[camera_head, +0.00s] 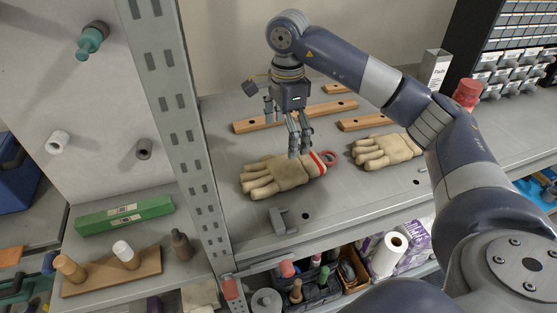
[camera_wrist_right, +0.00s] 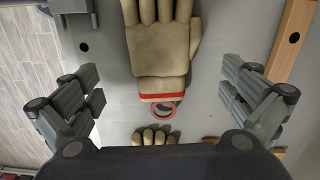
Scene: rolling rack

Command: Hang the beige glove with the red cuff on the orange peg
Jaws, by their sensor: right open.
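The beige glove (camera_head: 276,177) lies flat on the grey shelf, fingers to the left, with a red band and red loop (camera_head: 332,158) at its cuff. In the right wrist view the same glove (camera_wrist_right: 160,50) points away, and its red band (camera_wrist_right: 160,97) lies between my spread fingers. My right gripper (camera_head: 288,130) is open and empty above the glove, apart from it as far as I can tell. My left gripper is out of view.
A second beige glove (camera_head: 388,150) lies to the right. Wooden strips (camera_head: 295,116) lie behind. A grey upright post (camera_head: 180,130) stands between shelf and pegged panel. A grey bracket (camera_head: 282,221) lies near the shelf's front. A wooden stand (camera_head: 112,272) with an orange-tan handle or peg stands lower left.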

